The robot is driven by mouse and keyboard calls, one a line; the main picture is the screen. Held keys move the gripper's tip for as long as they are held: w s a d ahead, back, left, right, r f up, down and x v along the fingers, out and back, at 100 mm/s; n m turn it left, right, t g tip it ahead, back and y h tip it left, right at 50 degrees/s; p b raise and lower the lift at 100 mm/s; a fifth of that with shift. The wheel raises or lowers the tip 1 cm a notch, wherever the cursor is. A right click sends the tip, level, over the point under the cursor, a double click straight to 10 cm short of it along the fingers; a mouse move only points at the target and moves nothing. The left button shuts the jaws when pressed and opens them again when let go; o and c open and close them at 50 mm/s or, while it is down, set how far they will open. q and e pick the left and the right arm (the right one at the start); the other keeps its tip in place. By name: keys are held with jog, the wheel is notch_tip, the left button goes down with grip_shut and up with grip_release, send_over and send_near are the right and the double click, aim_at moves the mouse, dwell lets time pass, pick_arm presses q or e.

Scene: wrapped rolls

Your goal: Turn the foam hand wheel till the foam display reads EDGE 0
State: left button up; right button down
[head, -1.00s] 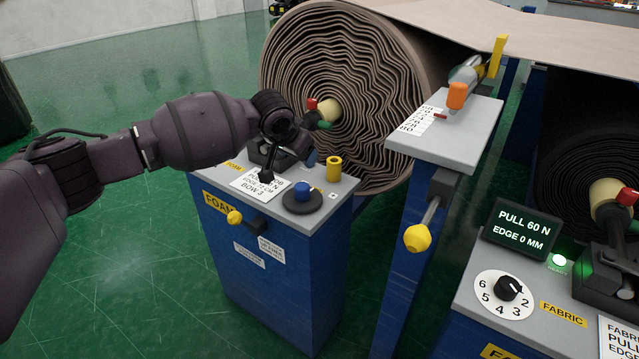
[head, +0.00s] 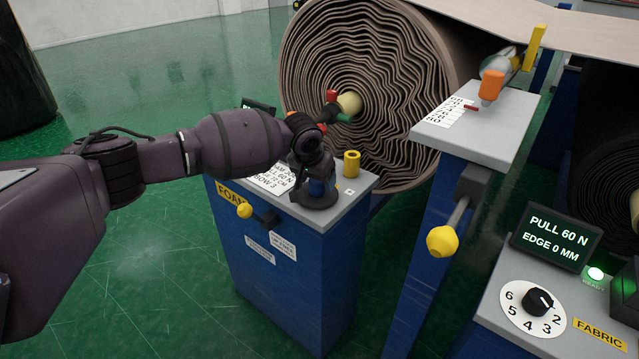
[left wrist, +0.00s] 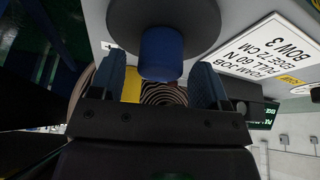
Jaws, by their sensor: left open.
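The foam cabinet (head: 275,265) is blue with a grey top. On that top, a blue knob (left wrist: 162,52) on a dark round base (head: 316,200) sits beside a yellow cylinder (head: 351,164). My left gripper (head: 320,180) is over this knob; in the left wrist view its open fingers (left wrist: 160,70) stand on either side of it, and contact cannot be told. The foam display (head: 258,107) is mostly hidden behind my arm; its reading is not legible. A yellow faceted knob (head: 442,241) sits on a shaft at the scale post. No label shows which is the hand wheel. My right gripper is out of view.
The beige foam roll (head: 365,100) stands behind the cabinet. A small yellow knob (head: 245,211) sticks out of the cabinet front. The card (head: 272,179) reads BOW 3. The fabric display (head: 556,238) at right reads PULL 60 N, EDGE 0 MM.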

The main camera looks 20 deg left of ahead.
pick_arm(q)
jog(key=shift+w+f, duration=0.25)
jog(key=shift+f, duration=0.35)
jog(key=c, duration=0.9)
jog(key=shift+m, duration=0.3)
